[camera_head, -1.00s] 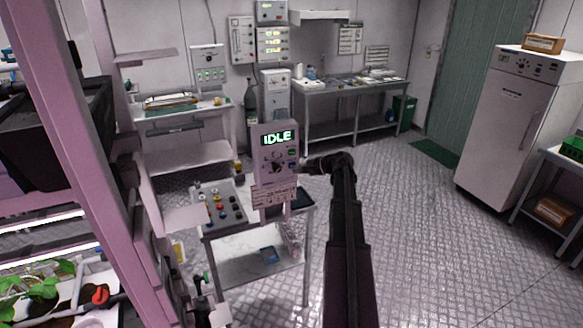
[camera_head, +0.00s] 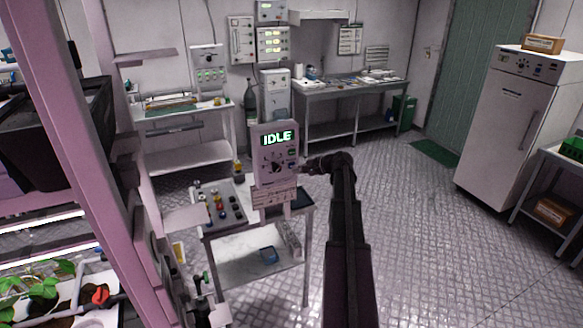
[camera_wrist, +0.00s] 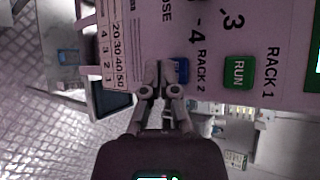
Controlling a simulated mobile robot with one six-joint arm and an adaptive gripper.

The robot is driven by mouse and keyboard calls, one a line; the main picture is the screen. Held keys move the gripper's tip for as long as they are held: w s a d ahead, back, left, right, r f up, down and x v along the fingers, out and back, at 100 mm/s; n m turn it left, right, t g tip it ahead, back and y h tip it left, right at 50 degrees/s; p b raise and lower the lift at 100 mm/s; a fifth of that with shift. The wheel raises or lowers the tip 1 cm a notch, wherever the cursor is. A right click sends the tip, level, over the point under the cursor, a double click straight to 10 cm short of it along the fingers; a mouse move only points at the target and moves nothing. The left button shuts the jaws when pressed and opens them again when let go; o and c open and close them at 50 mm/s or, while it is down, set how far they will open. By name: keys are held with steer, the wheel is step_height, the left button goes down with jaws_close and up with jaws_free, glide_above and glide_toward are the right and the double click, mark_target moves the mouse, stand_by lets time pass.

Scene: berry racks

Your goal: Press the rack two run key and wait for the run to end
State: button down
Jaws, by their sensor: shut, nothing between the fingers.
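The control box (camera_head: 262,166) stands on a small bench, and its lit green display (camera_head: 277,138) reads IDLE. In the wrist view its panel (camera_wrist: 215,25) appears turned on its side. A blue key (camera_wrist: 183,71) lies beside the RACK 2 label, partly hidden by my fingers. A green key (camera_wrist: 239,72) marked RUN lies beside the RACK 1 label. My gripper (camera_wrist: 166,68) is shut and empty, with its fingertips over or just beside the blue key; I cannot tell whether they touch it. In the head view my gripper (camera_head: 303,168) is at the box's right side.
The small bench also bears a panel of coloured buttons (camera_head: 222,206) left of the box. A pink rack post (camera_head: 85,130) and plant trays stand close on the left. A white cabinet (camera_head: 502,130) stands at the right. The floor (camera_head: 420,240) between is clear.

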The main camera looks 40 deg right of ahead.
steer(key=shift+w+d, duration=0.2)
steer(key=shift+w, duration=0.6)
stand_by(1.1)
steer(key=shift+s, duration=0.15)
steer(key=shift+s+a, duration=0.2)
steer(key=shift+s, duration=0.5)
stand_by(0.4)
steer(key=shift+s+a, duration=0.2)
steer(key=shift+s, duration=0.6)
steer(key=shift+s+a, duration=0.2)
steer(key=shift+s, duration=0.65)
steer(key=shift+s+a, duration=0.2)
steer(key=shift+s, duration=0.6)
